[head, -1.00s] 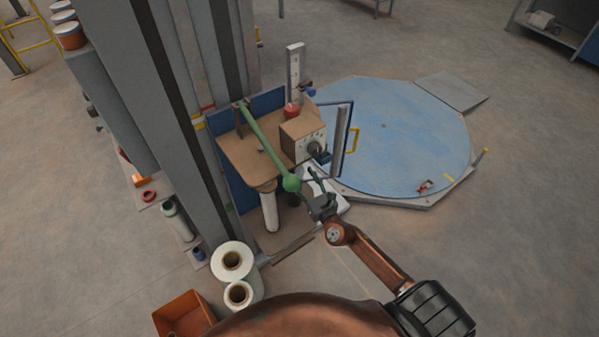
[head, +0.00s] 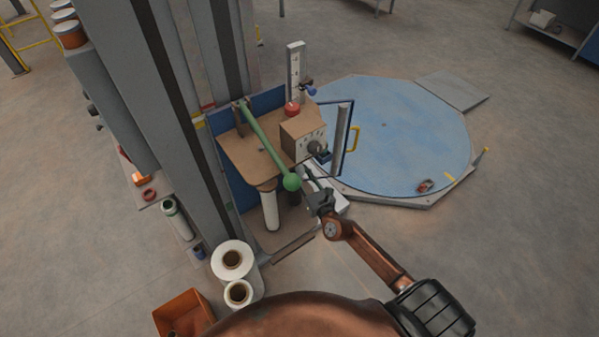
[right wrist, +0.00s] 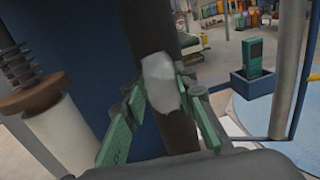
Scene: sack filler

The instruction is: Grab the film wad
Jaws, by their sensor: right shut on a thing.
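The film wad (right wrist: 160,82) is a small, crumpled, whitish lump in the right wrist view. It sits between the green-padded fingers of my right gripper (right wrist: 163,88), which is shut on it. A dark upright bar (right wrist: 150,30) stands right behind the wad; I cannot tell whether they touch. In the head view my right gripper (head: 311,190) is just right of the green ball-ended lever and below the control box; the wad is too small or hidden to make out there. My left gripper is not in view.
The green lever (head: 265,145) slants over a brown shelf (head: 240,158) beside the tan control box (head: 303,136). A blue round turntable (head: 400,135) lies behind. White film rolls (head: 232,260) and an orange bin (head: 184,313) stand at lower left. Floor at right is clear.

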